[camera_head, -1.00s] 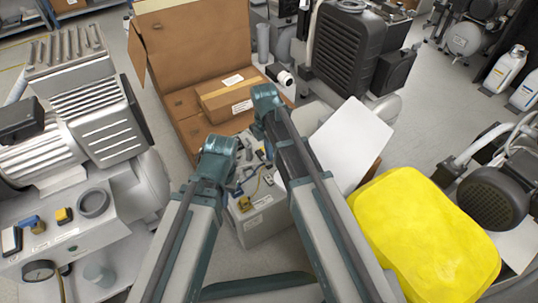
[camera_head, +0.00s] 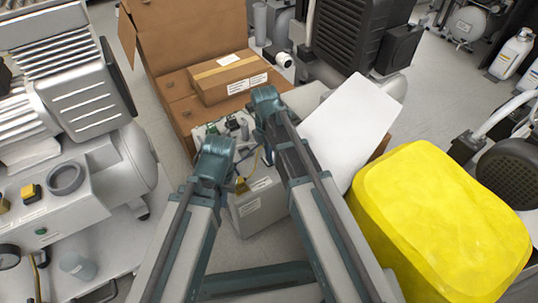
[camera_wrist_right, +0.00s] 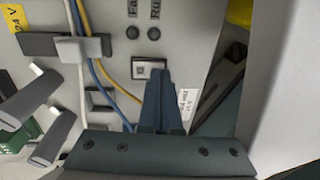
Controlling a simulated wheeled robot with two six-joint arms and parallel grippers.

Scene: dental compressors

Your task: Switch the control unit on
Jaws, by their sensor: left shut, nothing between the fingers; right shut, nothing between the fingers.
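The control unit (camera_head: 262,207) is a light grey box on the floor before the cardboard, partly hidden behind my arms. In the right wrist view its grey panel (camera_wrist_right: 195,50) fills much of the picture, with a small framed switch (camera_wrist_right: 150,65) below two dark round indicators, one labelled "Run". My right gripper (camera_wrist_right: 161,76) is shut and empty, its tips at the switch's lower right edge; I cannot tell whether they touch. In the head view my left gripper (camera_head: 214,160) is at the left arm's end, left of the control unit, shut and empty; its fingertips are hard to make out.
White, blue and yellow cables (camera_wrist_right: 97,65) run down the panel left of the switch, near grey clips. A compressor (camera_head: 95,175) stands left, a yellow container (camera_head: 440,220) right, a white sheet (camera_head: 350,125) beside my right arm, and a cardboard parcel (camera_head: 228,78) behind.

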